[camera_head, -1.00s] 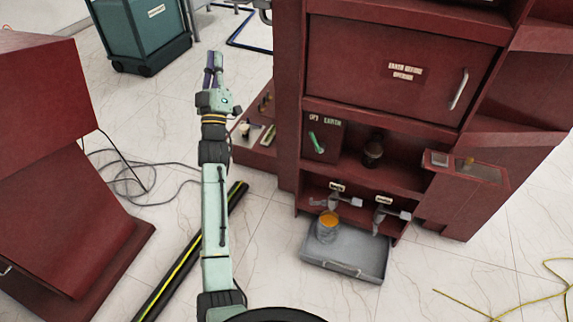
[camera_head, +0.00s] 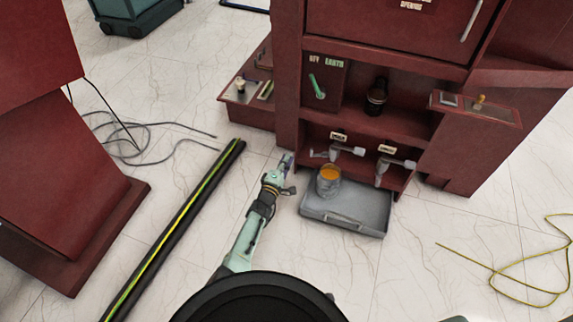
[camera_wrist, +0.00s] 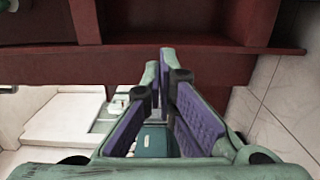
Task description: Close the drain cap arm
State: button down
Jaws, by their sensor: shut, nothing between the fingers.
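Two grey drain taps hang in the lowest opening of the dark red cabinet in the head view. Each has a grey arm and a small label above it that I cannot read. The left tap (camera_head: 340,152) is over an orange-filled grey can (camera_head: 328,180). The right tap (camera_head: 392,167) is over the right part of the tray. I cannot tell which one is the drain cap arm. My gripper (camera_head: 287,161) is left of the left tap, by the cabinet's lower left corner, apart from both taps. In the wrist view its purple-padded fingers (camera_wrist: 159,68) are shut and empty.
A grey tray (camera_head: 365,222) with a front handle lies on the floor under the taps. A green-handled earth switch (camera_head: 317,86) is above. A black and yellow bar (camera_head: 180,225) lies on the floor left of my arm. Yellow cable (camera_head: 530,280) lies at right.

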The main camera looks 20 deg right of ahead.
jog(key=w+d+b, duration=0.2)
jog(key=d+b, duration=0.2)
jog(key=d, duration=0.2)
jog(key=shift+w+d, duration=0.3)
jog(key=shift+d, duration=0.05)
jog(key=shift+s+a, duration=0.1)
jog(key=shift+s, duration=0.05)
dwell(0.4)
jog(key=shift+s+b, duration=0.25)
jog(key=shift+b, duration=0.05)
